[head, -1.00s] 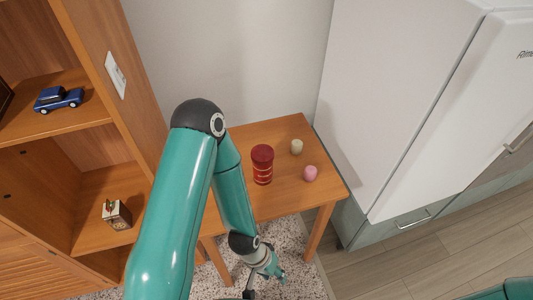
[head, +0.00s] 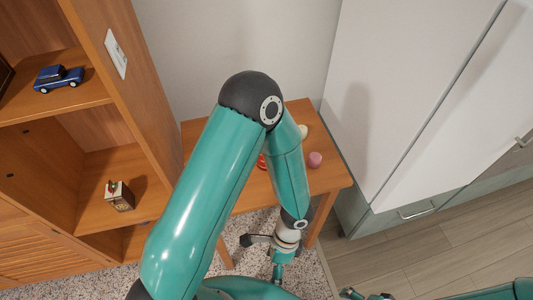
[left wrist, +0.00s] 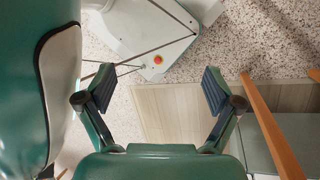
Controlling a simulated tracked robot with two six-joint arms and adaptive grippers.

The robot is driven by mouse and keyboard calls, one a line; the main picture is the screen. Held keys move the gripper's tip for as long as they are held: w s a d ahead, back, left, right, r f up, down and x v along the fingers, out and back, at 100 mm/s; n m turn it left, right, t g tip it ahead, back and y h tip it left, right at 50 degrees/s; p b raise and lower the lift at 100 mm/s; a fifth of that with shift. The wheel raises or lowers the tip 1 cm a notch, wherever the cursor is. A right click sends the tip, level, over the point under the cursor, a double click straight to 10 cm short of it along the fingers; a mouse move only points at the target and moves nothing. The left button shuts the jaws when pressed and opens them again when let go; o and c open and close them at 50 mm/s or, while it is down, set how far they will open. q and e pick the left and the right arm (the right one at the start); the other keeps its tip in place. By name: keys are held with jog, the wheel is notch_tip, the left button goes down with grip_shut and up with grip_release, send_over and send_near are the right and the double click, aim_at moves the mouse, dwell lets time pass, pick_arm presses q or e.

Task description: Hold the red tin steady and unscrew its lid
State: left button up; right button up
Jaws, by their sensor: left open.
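The red tin (head: 262,161) stands on the small wooden table. My left arm hides most of it in the head view, and only a thin red strip shows; its lid is hidden. My left gripper (head: 279,266) is low in front of the table, below the tabletop and apart from the tin. In the left wrist view the left gripper (left wrist: 158,88) has its two fingers wide apart, with nothing between them and floor beyond. Part of my right gripper (head: 366,294) seems to show at the bottom edge; its fingers are too cut off to judge.
A pink item (head: 315,160) and a cream item (head: 303,132) stand on the table (head: 329,179), to the right of the tin. A wooden shelf unit (head: 130,120) stands at left, a white fridge (head: 400,90) at right. The wooden floor (head: 440,250) at right is clear.

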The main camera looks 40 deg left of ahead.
pick_arm(q)
jog(key=w+a+r+m+t+y, duration=0.3)
jog(key=w+r+m+t+y, duration=0.25)
jog(key=w+r, duration=0.35)
jog(key=w+a+r+m+t+y, duration=0.3)
jog(key=w+r+m+t+y, duration=0.3)
jog(key=w+r, duration=0.4)
jog(key=shift+g+y, duration=0.25)
jog(key=shift+g, duration=0.3)
jog(key=shift+s+f+p+x, duration=0.1)
jog(key=shift+p+x, duration=0.2)
jog(key=shift+x, duration=2.35)
jog(key=shift+s+f+p+x, duration=0.1)
jog(key=shift+p+x, duration=0.15)
jog(key=shift+x, duration=2.45)
jog(key=shift+s+f+p+x, duration=0.1)
jog(key=shift+p+x, duration=0.2)
jog(key=shift+x, duration=2.35)
jog(key=shift+c, duration=0.3)
jog(key=c, duration=1.4)
jog(key=shift+o, duration=0.2)
